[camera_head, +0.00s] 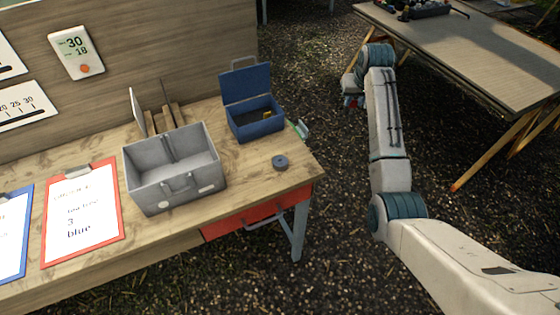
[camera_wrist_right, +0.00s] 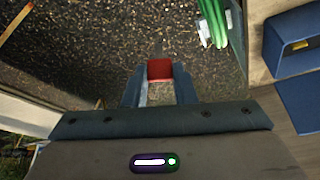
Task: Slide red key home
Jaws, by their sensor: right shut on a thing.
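My right gripper (camera_wrist_right: 160,75) is shut on the red key, whose red head (camera_wrist_right: 159,69) shows between the fingertips in the wrist view. A thin dark part seems to point away from the head, too small to make out. In the head view my right gripper (camera_head: 352,95) is beyond the bench's right end, over dark gravel, with a bit of red at it. The red drawer (camera_head: 235,221) sits under the bench's front edge. No keyhole can be made out. My left gripper is not in view.
The bench (camera_head: 250,178) holds a grey metal box (camera_head: 160,190), an open blue box (camera_head: 258,130), a dark round disc (camera_head: 280,162) and clipboards. Another table (camera_head: 480,60) stands at the right, with gravel between.

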